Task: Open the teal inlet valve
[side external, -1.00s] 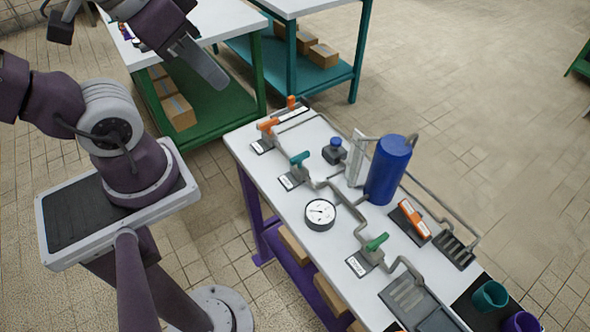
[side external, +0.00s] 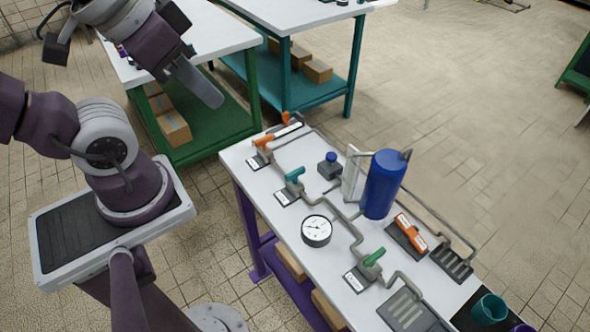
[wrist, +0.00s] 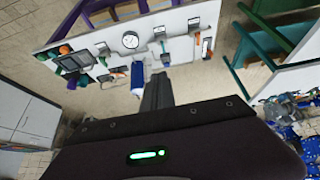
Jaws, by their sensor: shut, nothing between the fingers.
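The teal inlet valve has a teal lever handle (side external: 295,174) on grey pipework, beside a small label plate, on the left half of the white bench (side external: 282,222). My gripper (side external: 214,95) is high up, left of and behind the valve bench in the side view, well apart from the valve. Its long grey fingers are together and hold nothing. In the wrist view the fingers (wrist: 157,88) point toward the bench, which appears beyond them. The valve's handle is too small there to make out its angle.
A green-handled valve (side external: 374,257) and orange-handled valves (side external: 264,141) share the bench. A round gauge (side external: 316,231), a blue tank (side external: 384,184) and a blue-capped fitting (side external: 331,166) stand near the teal valve. The green-legged table (side external: 205,40) stands behind. The space between gripper and bench looks clear.

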